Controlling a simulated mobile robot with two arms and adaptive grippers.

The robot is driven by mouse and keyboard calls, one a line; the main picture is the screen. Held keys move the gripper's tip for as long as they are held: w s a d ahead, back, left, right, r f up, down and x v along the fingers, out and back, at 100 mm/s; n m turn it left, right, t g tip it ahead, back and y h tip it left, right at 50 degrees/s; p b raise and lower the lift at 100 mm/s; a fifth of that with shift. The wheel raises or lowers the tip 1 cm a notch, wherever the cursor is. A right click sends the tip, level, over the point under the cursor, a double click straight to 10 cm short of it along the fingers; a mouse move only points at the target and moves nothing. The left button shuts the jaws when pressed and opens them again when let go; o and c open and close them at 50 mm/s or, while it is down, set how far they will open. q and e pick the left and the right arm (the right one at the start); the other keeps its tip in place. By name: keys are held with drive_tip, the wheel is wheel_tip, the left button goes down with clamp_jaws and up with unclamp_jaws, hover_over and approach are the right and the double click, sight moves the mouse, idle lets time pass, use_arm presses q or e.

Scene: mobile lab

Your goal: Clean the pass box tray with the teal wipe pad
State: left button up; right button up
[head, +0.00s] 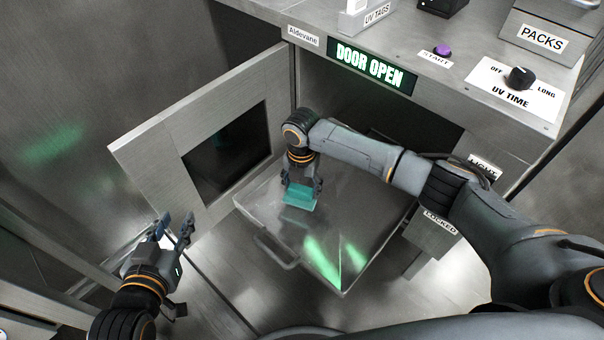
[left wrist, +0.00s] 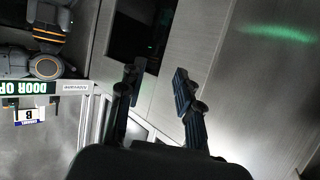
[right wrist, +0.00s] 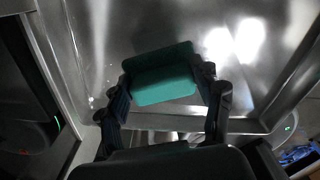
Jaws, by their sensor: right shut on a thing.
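The steel pass box tray (head: 330,238) is pulled out of the open box, with a handle on its front edge. My right gripper (head: 301,192) is shut on the teal wipe pad (head: 299,196) over the tray's back left part. The pad also shows between the fingers in the right wrist view (right wrist: 163,74). It is at or just above the tray surface; I cannot tell if it touches. My left gripper (head: 176,226) is open and empty, left of the tray, in front of the open door. Its spread fingers show in the left wrist view (left wrist: 157,85).
The open door (head: 150,150) with a dark window stands left of the tray. Above the opening are a "DOOR OPEN" display (head: 371,67), a purple start button (head: 442,50) and a UV time knob (head: 520,78). My right arm crosses above the tray's right side.

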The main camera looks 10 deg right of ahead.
drive_tip(key=shift+r+p, duration=0.35)
drive_tip(key=shift+r, duration=0.15)
drive_tip(key=shift+r+p, duration=0.25)
drive_tip(key=shift+p, duration=0.3)
drive_tip(key=shift+r, duration=0.2)
drive_tip(key=shift+r+p, duration=0.15)
drive_tip(key=shift+p, duration=0.25)
drive_tip(key=shift+r+p, duration=0.85)
drive_tip(key=shift+p, duration=0.25)
use_arm(q)
drive_tip(key=s+a+f+g+y, duration=0.1)
drive_tip(key=s+a+f+g, duration=0.1)
drive_tip(key=s+g, duration=0.3)
drive_tip(key=s+a+f+g+y, duration=0.1)
drive_tip(key=s+f+g, duration=0.3)
drive_tip(key=s, duration=0.5)
drive_tip(key=shift+a+f+n+g+y+p, duration=0.3)
drive_tip(key=shift+a+f+n+g+p, duration=0.1)
drive_tip(key=shift+f, duration=0.15)
use_arm(e)
drive_tip(key=shift+r, duration=0.25)
